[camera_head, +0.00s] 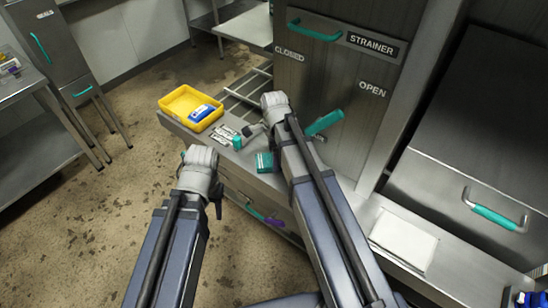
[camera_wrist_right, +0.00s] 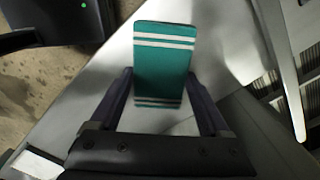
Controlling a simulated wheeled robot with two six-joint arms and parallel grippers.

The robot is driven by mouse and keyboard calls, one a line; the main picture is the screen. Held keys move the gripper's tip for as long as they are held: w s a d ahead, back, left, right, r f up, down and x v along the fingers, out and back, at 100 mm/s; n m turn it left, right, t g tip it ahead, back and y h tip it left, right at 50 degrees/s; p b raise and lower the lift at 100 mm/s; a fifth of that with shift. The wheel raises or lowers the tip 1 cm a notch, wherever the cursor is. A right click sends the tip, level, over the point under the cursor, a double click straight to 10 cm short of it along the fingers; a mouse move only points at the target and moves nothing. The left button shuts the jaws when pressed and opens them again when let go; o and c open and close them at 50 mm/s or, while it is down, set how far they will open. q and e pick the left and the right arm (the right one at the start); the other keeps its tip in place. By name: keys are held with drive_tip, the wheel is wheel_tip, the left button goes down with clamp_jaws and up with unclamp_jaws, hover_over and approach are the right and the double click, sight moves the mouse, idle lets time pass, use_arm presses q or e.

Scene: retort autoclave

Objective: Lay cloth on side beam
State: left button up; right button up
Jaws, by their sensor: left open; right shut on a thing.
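A teal cloth with white stripes (camera_wrist_right: 163,65) is between the fingers of my right gripper (camera_wrist_right: 160,88), which is shut on it. In the head view a striped teal patch (camera_head: 264,162) shows beside my right forearm, over the metal side beam (camera_head: 300,182); it looks like the same cloth. In the right wrist view the cloth is over bright metal; I cannot tell if it touches. My right fingers are mostly hidden by the arm in the head view. My left gripper (camera_head: 217,196) is open and empty, low over the floor side of the beam.
A yellow tray (camera_head: 176,116) with a blue-white item stands at the beam's far end. Small labels and a teal-tipped item (camera_head: 238,142) lie near it. A teal lever handle (camera_head: 325,122) is close to my right arm. A white sheet (camera_head: 403,240) lies at the right.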

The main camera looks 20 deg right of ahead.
drive_tip(key=o, duration=1.2)
drive_tip(key=shift+f, duration=0.15)
wheel_tip(320, 180, up, 12)
drive_tip(key=p, duration=1.2)
drive_tip(key=shift+r, duration=0.2)
